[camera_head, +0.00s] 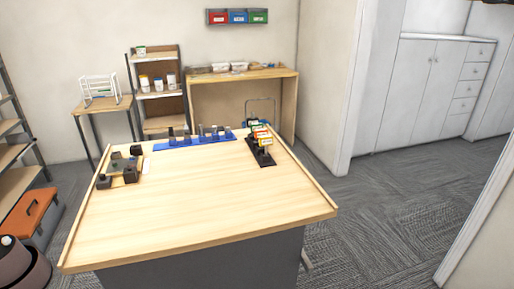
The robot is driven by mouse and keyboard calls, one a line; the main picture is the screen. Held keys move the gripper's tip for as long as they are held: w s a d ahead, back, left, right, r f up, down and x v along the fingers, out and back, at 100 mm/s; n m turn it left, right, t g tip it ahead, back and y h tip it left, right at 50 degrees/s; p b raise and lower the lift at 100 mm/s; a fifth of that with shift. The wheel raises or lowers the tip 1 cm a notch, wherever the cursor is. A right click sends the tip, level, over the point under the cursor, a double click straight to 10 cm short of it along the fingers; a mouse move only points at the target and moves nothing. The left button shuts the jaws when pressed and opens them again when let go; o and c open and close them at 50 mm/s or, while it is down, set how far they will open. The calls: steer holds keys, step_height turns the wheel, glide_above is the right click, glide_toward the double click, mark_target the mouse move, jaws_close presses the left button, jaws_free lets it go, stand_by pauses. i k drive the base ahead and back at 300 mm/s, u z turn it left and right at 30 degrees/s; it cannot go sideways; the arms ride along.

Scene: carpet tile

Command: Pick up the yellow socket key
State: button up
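A dark rack (262,157) stands on the right part of the wooden table's top. It holds several upright tools with coloured handles in yellow, orange and green. A yellow handle (264,145) shows at the near end of the row and may be the yellow socket key; at this size I cannot tell its exact shape. The handles overlap and partly hide one another. My gripper is not recognisable in this view.
The wooden table (200,215) has raised side edges and a clear middle and front. A blue strip (195,140) with several upright pieces lies at its back. Dark blocks on a small board (124,170) stand at the left. Grey carpet (390,215) is free to the right.

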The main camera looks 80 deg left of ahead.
mark_target(265, 140)
steer(key=u, duration=2)
steer(key=i, duration=0.8)
steer(key=z, duration=0.7)
steer(key=i, duration=0.85)
steer(key=u, duration=1.05)
steer(key=i, duration=0.8)
steer(key=u, duration=0.85)
